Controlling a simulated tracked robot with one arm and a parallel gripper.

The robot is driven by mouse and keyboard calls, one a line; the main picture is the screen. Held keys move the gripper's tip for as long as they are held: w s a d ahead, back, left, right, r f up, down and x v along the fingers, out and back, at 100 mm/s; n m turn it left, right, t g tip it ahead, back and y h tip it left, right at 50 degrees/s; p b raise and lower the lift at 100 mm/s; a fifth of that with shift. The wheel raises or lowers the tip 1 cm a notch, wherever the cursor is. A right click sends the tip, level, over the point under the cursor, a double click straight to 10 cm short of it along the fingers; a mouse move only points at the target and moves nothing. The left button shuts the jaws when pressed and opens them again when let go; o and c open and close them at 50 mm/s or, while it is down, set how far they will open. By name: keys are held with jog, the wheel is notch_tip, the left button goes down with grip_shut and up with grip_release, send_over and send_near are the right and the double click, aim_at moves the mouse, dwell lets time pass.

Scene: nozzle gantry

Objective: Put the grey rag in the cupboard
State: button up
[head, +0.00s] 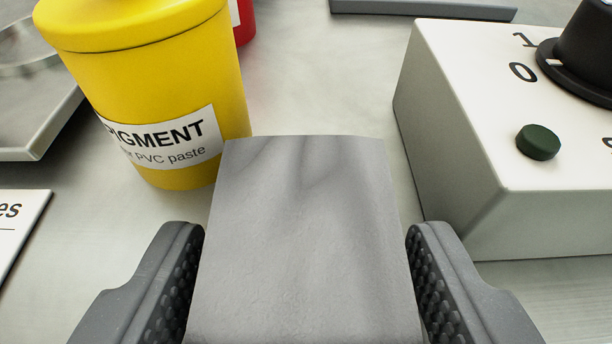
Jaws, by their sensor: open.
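The grey rag (305,240) lies in the lower middle of the head view, flat-topped with soft folds. My gripper (305,255) is open, with one dark textured finger on each side of the rag. A narrow gap shows beside the upper part of each finger; lower down I cannot tell whether the fingers touch it. The near end of the rag is cut off by the picture's edge. No cupboard is in view.
A yellow pigment jar (150,80) stands just behind the rag on the left. A white control box (480,130) with a black knob (585,55) and green button (538,142) stands at right. A metal tray (40,110) and a white card (18,225) lie at left.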

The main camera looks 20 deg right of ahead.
jog(key=c, duration=0.8)
jog(key=shift+r, duration=0.1)
